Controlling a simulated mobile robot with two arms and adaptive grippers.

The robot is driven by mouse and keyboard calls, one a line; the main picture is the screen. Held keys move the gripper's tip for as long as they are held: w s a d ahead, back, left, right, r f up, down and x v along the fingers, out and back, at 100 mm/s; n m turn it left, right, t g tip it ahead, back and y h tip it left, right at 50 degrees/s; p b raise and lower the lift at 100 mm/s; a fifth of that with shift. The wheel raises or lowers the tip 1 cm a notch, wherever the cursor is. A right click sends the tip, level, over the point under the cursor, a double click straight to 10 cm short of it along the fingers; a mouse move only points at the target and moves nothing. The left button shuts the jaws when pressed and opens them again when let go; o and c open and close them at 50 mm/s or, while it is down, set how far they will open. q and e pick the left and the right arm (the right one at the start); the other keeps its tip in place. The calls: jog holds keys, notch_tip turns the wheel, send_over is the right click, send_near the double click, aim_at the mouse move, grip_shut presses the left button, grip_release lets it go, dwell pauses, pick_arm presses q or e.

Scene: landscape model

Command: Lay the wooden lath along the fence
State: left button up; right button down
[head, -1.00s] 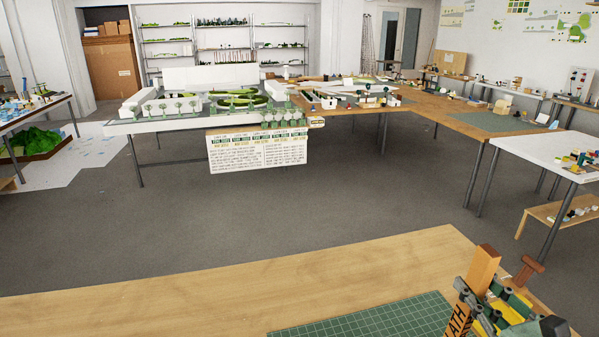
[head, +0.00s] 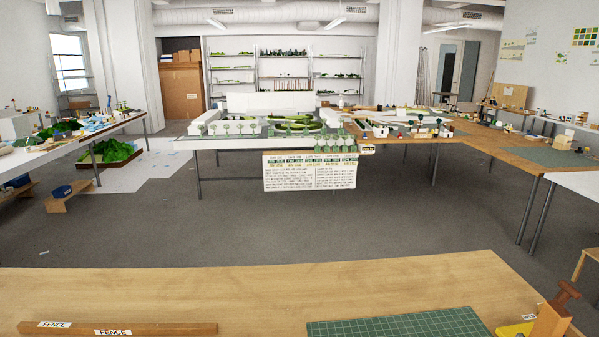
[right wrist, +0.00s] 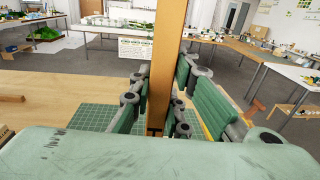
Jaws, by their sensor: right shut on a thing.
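The wooden lath (right wrist: 166,62) stands upright in the right wrist view, a light wooden bar. My right gripper (right wrist: 160,98) is shut on it, with green pads on both sides. What seems to be the lath's upper end (head: 550,320) shows at the bottom right of the head view; the gripper itself is below that picture. The fence (head: 170,328) is a brown wooden bar with FENCE labels, lying on the near table at the lower left. Its end (right wrist: 12,98) shows at the left of the right wrist view, well apart from the lath. My left gripper is not in view.
A green cutting mat (head: 400,325) lies on the near wooden table (head: 300,285), right of the fence. A brown T-shaped piece (head: 565,290) stands at the right, near a yellow thing (head: 514,330). The table top between fence and mat is clear.

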jog(key=s+a+f+b, duration=0.3)
jog(key=a+f, duration=1)
jog(key=a, duration=0.5)
jog(key=shift+s, duration=0.35)
